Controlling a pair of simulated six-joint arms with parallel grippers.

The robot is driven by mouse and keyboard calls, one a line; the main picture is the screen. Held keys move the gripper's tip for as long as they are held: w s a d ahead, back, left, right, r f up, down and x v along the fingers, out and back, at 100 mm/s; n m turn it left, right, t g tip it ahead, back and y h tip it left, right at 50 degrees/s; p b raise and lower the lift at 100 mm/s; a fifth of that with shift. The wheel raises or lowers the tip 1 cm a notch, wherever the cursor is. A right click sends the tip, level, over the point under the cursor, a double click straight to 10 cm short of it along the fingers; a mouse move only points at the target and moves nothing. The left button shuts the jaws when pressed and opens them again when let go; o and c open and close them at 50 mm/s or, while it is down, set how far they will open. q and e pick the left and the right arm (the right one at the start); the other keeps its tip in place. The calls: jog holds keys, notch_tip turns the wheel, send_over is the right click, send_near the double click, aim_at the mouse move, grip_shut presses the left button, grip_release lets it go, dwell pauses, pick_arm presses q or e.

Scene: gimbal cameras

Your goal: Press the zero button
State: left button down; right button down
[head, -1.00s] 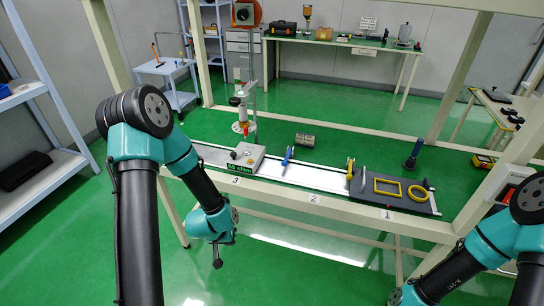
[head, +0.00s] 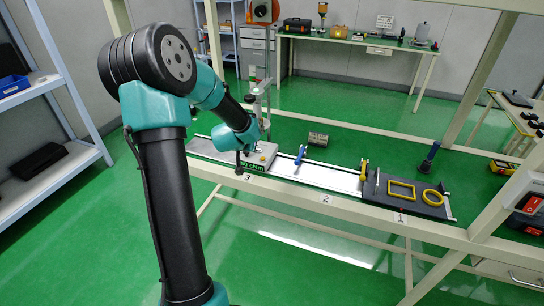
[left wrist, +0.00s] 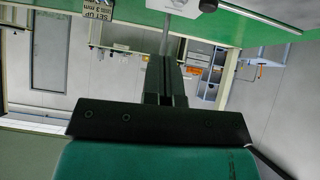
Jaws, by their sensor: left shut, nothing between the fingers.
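The grey tester box (head: 268,154) sits at station 3 on the bench rail, with a green-lettered display (head: 266,170) on its front. My left gripper (head: 238,167) is shut and empty, pointing down at the left part of this box. Whether it touches the box cannot be told. No button marked zero can be made out; the arm hides part of the box top. In the left wrist view the shut dark fingers (left wrist: 165,72) show in the middle, with a pale box edge (left wrist: 185,7) at the top. My right gripper is not in view.
A blue clamp (head: 300,154), a yellow clamp (head: 364,168) and a dark board (head: 412,205) with yellow shapes lie along the rail to the right. A bench post (head: 488,225) stands at right.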

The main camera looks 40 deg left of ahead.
pick_arm(q)
jog(key=shift+f, duration=0.1)
send_over(262, 157)
jog(key=s, duration=0.2)
jog(key=f, duration=0.7)
jog(key=shift+s+d+f, duration=0.1)
jog(key=shift+d, duration=0.3)
notch_tip(262, 157, down, 2)
jog(key=shift+f, duration=0.7)
